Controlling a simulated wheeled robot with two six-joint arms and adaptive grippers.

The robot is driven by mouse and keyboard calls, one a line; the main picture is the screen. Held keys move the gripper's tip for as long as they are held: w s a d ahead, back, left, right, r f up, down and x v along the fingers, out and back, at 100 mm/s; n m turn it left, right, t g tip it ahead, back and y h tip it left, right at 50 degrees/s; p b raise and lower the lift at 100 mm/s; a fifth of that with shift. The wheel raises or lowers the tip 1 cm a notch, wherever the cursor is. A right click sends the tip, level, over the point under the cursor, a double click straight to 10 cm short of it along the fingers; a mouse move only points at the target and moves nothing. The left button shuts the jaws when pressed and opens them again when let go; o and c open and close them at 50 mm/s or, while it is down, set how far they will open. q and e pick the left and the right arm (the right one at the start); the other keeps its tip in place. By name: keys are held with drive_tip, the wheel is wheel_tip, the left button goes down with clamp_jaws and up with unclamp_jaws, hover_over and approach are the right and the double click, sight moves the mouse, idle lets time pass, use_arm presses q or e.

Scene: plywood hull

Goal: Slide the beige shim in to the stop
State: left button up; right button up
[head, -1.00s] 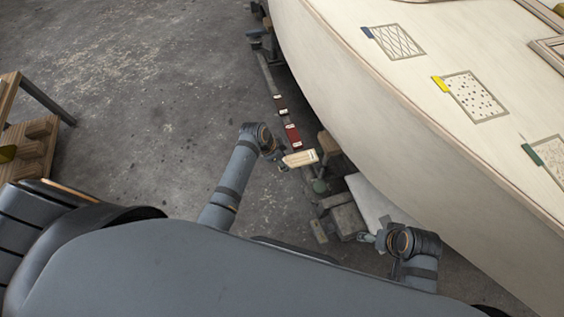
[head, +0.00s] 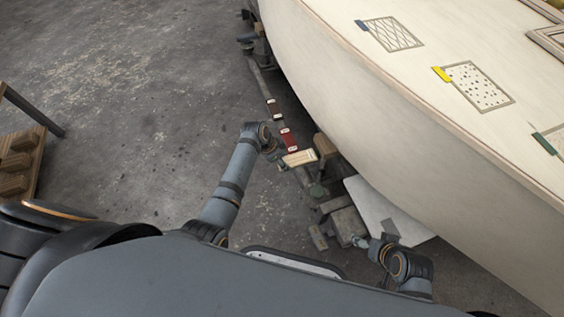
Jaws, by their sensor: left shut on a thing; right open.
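The beige shim (head: 300,158) is a pale, flat block near the cradle under the hull, in the middle of the head view. My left gripper (head: 282,163) is shut on its left end. The shim's right end lies close to a brown wooden block (head: 325,146) beside the hull; I cannot tell whether they touch. My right gripper (head: 362,243) is open and empty, low at the right, near a white sheet on the floor.
The pale hull (head: 380,130) fills the right side. A red piece (head: 289,139) and a dark brown piece (head: 273,108) lie along the cradle rail beyond the shim. A white sheet (head: 375,212) lies under the hull. A wooden rack (head: 20,160) stands left; open floor lies between.

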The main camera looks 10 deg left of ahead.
sight(312, 151)
use_arm(q)
drive_tip(key=shift+w+d+f+b, duration=0.1)
drive_tip(key=shift+w+f+b, duration=0.4)
drive_tip(key=shift+b, duration=0.1)
drive_tip(key=shift+w+f+b, duration=0.35)
drive_tip(key=shift+w+b, duration=0.1)
use_arm(e)
drive_tip(key=w+r+t, duration=0.4)
drive_tip(key=w, duration=0.3)
drive_tip(key=shift+w+d+t, duration=0.15)
drive_tip(key=shift+w+t, duration=0.15)
use_arm(q)
drive_tip(key=shift+d, duration=0.1)
drive_tip(key=shift+w+d+b, duration=0.35)
drive_tip(key=shift+w+d, duration=0.35)
drive_tip(key=shift+d, duration=0.3)
drive_tip(key=shift+w+d+b, duration=0.3)
drive_tip(key=shift+w+d, duration=0.35)
drive_tip(key=shift+d, duration=0.35)
drive_tip(key=shift+w+d+b, duration=0.6)
drive_tip(key=shift+w+d, duration=0.15)
drive_tip(key=shift+d, duration=0.35)
drive_tip(key=shift+w+d+b, duration=0.6)
drive_tip(key=shift+w+d, duration=0.15)
drive_tip(key=shift+d, duration=0.35)
use_arm(e)
wheel_tip(312, 151, down, 4)
drive_tip(key=shift+r, duration=0.25)
use_arm(q)
drive_tip(key=o, duration=1.2)
